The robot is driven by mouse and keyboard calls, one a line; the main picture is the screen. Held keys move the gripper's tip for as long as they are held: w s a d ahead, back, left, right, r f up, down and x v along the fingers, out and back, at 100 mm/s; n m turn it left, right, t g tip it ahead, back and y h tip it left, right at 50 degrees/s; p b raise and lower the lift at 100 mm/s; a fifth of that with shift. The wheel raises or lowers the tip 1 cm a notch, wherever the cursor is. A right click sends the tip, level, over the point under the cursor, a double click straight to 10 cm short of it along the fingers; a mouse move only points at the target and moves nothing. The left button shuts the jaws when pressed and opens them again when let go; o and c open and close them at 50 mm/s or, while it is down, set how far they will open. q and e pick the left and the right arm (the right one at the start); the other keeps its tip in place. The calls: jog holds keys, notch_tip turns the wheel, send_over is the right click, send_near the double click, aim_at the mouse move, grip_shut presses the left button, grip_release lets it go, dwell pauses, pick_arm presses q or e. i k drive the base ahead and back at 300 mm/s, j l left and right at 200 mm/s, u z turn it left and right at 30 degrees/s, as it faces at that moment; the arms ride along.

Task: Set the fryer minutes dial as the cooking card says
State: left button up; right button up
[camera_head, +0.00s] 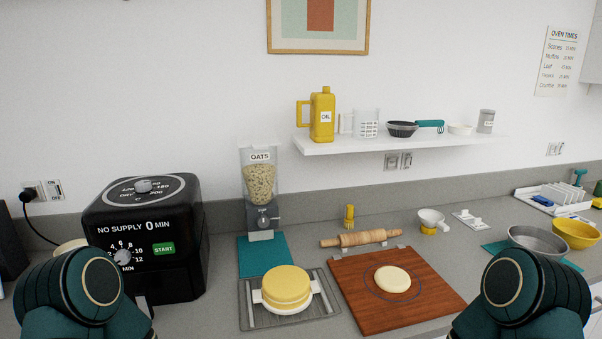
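The black air fryer (150,208) stands at the left of the counter. Its front panel reads "NO SUPPLY 0 MIN" beside a green START button (164,249). The minutes dial (123,257) is low on the front, ringed by white numbers, some hidden by my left arm. No other card is readable. My arms show at the lower left and lower right, but neither gripper is visible.
A plugged wall outlet (32,190) with an ON/OFF switch (54,188) is left of the fryer. An oats dispenser (259,190), a rack (245,311) with a yellow cake, and a wooden board (432,290) with dough stand to the right. A shelf (420,141) hangs above.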

aim_at(123, 257)
jog(key=u, duration=1.15)
